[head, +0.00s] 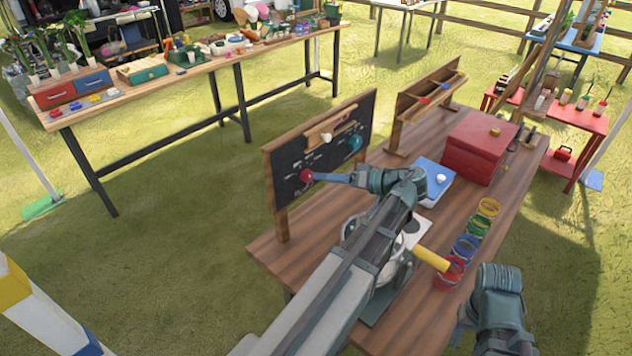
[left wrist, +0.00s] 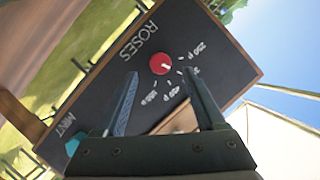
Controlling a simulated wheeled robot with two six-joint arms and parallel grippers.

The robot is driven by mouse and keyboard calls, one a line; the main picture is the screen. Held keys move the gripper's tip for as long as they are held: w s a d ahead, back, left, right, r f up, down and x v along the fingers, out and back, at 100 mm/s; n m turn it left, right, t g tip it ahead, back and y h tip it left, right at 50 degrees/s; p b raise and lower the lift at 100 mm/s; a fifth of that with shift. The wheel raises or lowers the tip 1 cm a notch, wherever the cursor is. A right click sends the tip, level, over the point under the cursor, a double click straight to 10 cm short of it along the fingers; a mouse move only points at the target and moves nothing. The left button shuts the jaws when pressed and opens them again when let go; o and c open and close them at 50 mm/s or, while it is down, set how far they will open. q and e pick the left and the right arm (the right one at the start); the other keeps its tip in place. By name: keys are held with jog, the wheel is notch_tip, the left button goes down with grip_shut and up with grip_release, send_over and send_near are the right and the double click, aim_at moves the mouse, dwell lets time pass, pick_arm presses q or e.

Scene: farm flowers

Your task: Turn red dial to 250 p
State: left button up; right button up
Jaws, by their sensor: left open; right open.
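The red dial (head: 306,176) is on the black board (head: 325,148) in its wooden frame, at the board's lower left. In the left wrist view the red dial (left wrist: 160,64) has a small white mark and is ringed by white ticks and price labels; one at the upper right looks like 250 p. "ROSES" is written beside it. My left gripper (head: 322,179) is open, its fingers pointing at the dial; its fingertips (left wrist: 160,75) lie either side of the dial. Whether they touch it I cannot tell. My right gripper (head: 497,310) is low at the right, its fingers unclear.
A teal dial (head: 354,143) and a wooden slat (head: 332,124) are on the same board. A red box (head: 478,146), a blue scale (head: 434,180) and coloured rings (head: 466,248) are on the wooden table (head: 405,335). A yellow cylinder (head: 431,258) is beside my left arm.

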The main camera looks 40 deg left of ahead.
aim_at(307, 176)
pick_arm(q)
jog(key=shift+b+x, duration=0.45)
jog(key=shift+x, duration=1.7)
grip_shut()
